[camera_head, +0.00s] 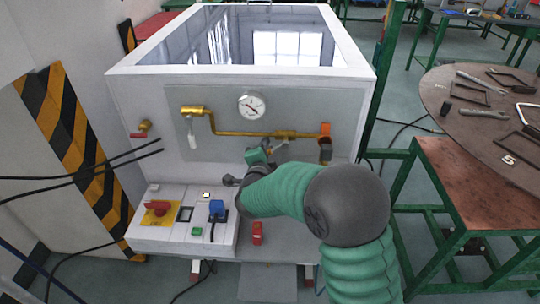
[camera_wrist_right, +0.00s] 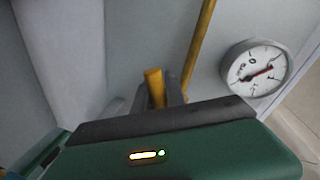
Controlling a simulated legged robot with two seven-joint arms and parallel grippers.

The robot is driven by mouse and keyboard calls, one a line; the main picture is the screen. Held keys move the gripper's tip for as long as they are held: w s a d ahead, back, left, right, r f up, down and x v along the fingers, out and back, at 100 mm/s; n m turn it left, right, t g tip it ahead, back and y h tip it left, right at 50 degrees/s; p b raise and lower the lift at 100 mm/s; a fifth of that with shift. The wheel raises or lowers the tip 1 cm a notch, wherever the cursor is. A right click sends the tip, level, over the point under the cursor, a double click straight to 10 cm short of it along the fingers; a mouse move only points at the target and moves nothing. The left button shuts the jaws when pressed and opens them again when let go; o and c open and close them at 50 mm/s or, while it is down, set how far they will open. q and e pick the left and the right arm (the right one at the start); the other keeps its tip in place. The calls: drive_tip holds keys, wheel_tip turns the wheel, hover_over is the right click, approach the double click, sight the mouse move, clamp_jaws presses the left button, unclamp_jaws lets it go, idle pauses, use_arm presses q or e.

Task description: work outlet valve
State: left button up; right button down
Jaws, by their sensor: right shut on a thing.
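A brass pipe (camera_head: 240,132) runs across the front panel of the white generator box, below a round gauge (camera_head: 252,106). My right gripper (camera_head: 272,149) is at a valve on the right part of this pipe, below and right of the gauge. In the right wrist view, its fingers (camera_wrist_right: 158,95) are shut around a yellow piece (camera_wrist_right: 153,86), apparently the valve handle. The gauge (camera_wrist_right: 257,70) shows on the right there. The gripper body hides most of the valve, so its angle is hard to tell. My left gripper is not in view.
Another valve with a white handle (camera_head: 192,136) hangs at the pipe's left end. A red-handled tap (camera_head: 141,131) is further left. A control box (camera_head: 180,222) with a red knob and blue plug stands below. A round table (camera_head: 490,115) with tools is at right.

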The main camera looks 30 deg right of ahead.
drive_tip(key=shift+w+a+r+m+y+b, duration=0.15)
drive_tip(key=shift+r+m+y+b, duration=0.3)
drive_tip(key=shift+m+b, duration=0.45)
drive_tip(key=shift+a+r+m+y+b, duration=0.2)
drive_tip(key=shift+r+m+b, duration=0.4)
drive_tip(key=shift+m, duration=0.5)
drive_tip(key=c, duration=1.4)
unclamp_jaws()
drive_tip(key=shift+d+r+t, duration=0.1)
drive_tip(key=shift+t, duration=0.2)
drive_tip(key=shift+o, duration=0.2)
drive_tip(key=p+v, duration=0.2)
drive_tip(key=v, duration=1.5)
drive_tip(key=shift+w, duration=0.1)
